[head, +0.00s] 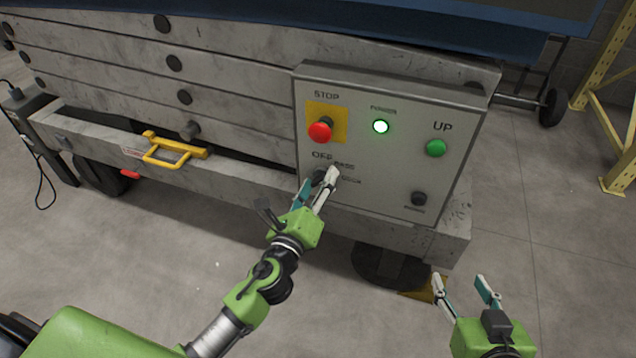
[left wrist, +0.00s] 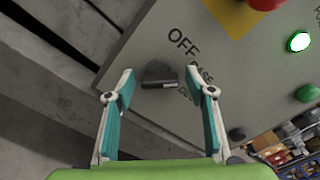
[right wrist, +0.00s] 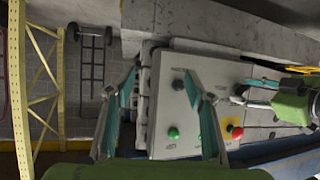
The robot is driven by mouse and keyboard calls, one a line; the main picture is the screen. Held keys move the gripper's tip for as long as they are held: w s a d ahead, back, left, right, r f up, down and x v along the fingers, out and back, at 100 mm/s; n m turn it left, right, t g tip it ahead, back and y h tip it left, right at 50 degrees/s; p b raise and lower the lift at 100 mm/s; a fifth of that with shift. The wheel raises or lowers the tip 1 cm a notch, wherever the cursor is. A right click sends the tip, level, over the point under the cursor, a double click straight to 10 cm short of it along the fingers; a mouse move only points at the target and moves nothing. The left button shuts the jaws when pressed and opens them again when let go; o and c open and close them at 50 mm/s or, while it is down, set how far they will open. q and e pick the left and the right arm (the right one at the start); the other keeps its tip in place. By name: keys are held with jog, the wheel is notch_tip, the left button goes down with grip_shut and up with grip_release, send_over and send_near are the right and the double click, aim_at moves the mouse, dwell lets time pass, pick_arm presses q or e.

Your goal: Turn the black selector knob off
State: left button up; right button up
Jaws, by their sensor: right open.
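The black selector knob (left wrist: 158,74) sits on the grey control panel (head: 390,190), below and beside the OFF label. In the left wrist view its pale mark points right, toward the lower labels, away from OFF. In the head view the knob (head: 318,177) is partly hidden by my left gripper. My left gripper (head: 319,182) is open, its fingertips on either side of the knob; I see gaps between knob and fingers in the left wrist view (left wrist: 161,82). My right gripper (head: 462,281) is open and empty, below and right of the panel.
The panel also carries a red stop button (head: 320,131), a lit power lamp (head: 381,126), a green UP button (head: 436,148) and a small black button (head: 419,199). A yellow handle (head: 168,155) is on the lift at left. Floor is clear to the right.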

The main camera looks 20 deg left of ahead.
pick_arm(q)
jog(key=c, duration=1)
jog(key=shift+n, duration=0.4)
pick_arm(e)
jog(key=shift+w, duration=0.1)
pick_arm(q)
jog(key=shift+o, duration=0.2)
jog(key=n, duration=0.6)
jog(key=shift+n, duration=1.2)
pick_arm(e)
jog(key=shift+s+d+f+g, duration=0.3)
jog(key=shift+s+f+g, duration=0.1)
jog(key=shift+s+f, duration=0.25)
jog(key=shift+w, duration=0.1)
